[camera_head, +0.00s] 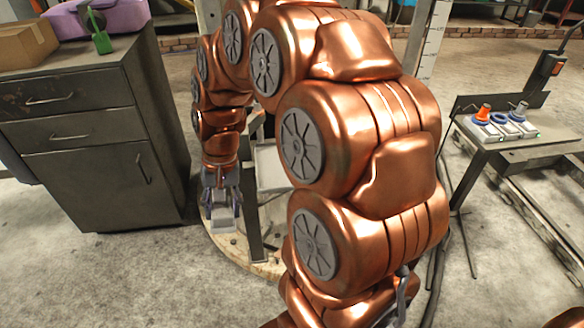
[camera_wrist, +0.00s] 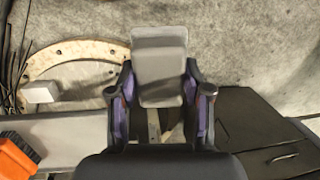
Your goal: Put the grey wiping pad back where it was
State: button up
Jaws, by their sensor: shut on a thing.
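The grey wiping pad (camera_wrist: 159,50) is held between the two purple-and-black fingers of my gripper (camera_wrist: 159,85) in the wrist view. The pad has a lighter end and a darker grey band, and sticks out past the fingertips. In the head view my gripper (camera_head: 222,190) hangs low, pointing down, just right of the dark cabinet. A light grey piece (camera_head: 222,220) shows at its lower end, too small to make out well. A pale grey shelf (camera_head: 272,168) stands behind my arm and is partly hidden.
The dark drawer cabinet (camera_head: 95,170) at left carries a cardboard box (camera_head: 25,45), a purple case (camera_head: 115,15) and a green item (camera_head: 102,42). A bench (camera_head: 520,140) stands right. The wrist view shows an orange item (camera_wrist: 15,160), a white block (camera_wrist: 40,92) and a pale ring (camera_wrist: 85,48).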

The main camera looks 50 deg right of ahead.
jog(key=s+d+h, duration=0.2)
jog(key=s+d, duration=0.2)
jog(key=d, duration=0.8)
jog(key=shift+m, duration=0.3)
jog(key=w+d, duration=0.2)
jog(key=d, duration=0.2)
jog(key=w+d, duration=0.2)
jog(key=d, duration=0.2)
jog(key=w+d+p, duration=0.1)
jog(key=w+d, duration=0.2)
jog(key=d, duration=0.2)
jog(key=shift+w+f, duration=0.1)
jog(key=shift+f, duration=0.15)
jog(key=shift+w+d+f, duration=0.15)
jog(key=shift+w+d, duration=0.15)
jog(key=shift+d, duration=0.25)
jog(key=shift+f, duration=1.75)
jog(key=o, duration=1.1)
